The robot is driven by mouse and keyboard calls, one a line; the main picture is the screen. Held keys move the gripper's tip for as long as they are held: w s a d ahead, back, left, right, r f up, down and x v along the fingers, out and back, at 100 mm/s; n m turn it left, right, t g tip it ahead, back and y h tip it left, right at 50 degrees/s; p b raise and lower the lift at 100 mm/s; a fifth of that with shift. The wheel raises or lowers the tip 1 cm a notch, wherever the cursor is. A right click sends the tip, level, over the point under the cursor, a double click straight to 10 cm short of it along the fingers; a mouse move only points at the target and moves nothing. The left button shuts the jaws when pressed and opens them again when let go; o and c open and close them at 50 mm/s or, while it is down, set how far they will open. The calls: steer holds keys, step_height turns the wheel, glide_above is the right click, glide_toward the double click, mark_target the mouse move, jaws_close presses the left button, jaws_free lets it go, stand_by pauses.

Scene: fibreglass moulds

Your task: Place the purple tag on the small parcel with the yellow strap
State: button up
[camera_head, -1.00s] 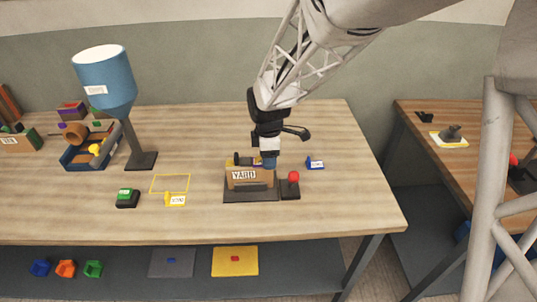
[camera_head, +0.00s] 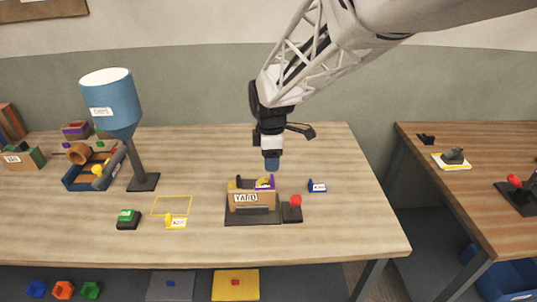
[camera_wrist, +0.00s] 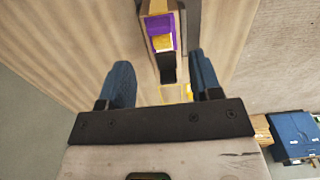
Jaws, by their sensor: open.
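A brown holder labelled "YARD" (camera_head: 240,199) stands on a dark base near the table's middle. A purple piece (camera_head: 271,181), perhaps the purple tag, stands at its right end, beside a yellow piece (camera_head: 262,183) and a dark piece. In the wrist view the purple piece (camera_wrist: 160,30) and yellow piece (camera_wrist: 163,43) lie in a row beyond my fingertips. My gripper (camera_head: 272,164) is open and empty, with blue fingertips, just above the holder; its fingers also show in the wrist view (camera_wrist: 162,70). I cannot make out for certain a small parcel with a yellow strap.
A red knob (camera_head: 296,200) stands right of the holder and a small blue labelled piece (camera_head: 317,186) beyond it. The table's front is mostly clear.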

mark_target(273, 179)
steer(key=shift+r, duration=2.15)
steer(key=s+d+r+m+t, duration=0.1)
steer(key=s+d+m, duration=0.4)
steer(key=s, duration=0.4)
steer(key=s+d+r+m, duration=0.2)
steer(key=s+d+m, duration=0.2)
steer(key=s+m, duration=0.3)
steer(key=s+d+r+m+t, duration=0.1)
steer(key=s+d+m, duration=0.4)
steer(key=s, duration=0.6)
steer(key=shift+s+d+r+m+t, duration=0.3)
steer(key=shift+s+d+m, duration=0.1)
steer(key=shift+m, duration=0.3)
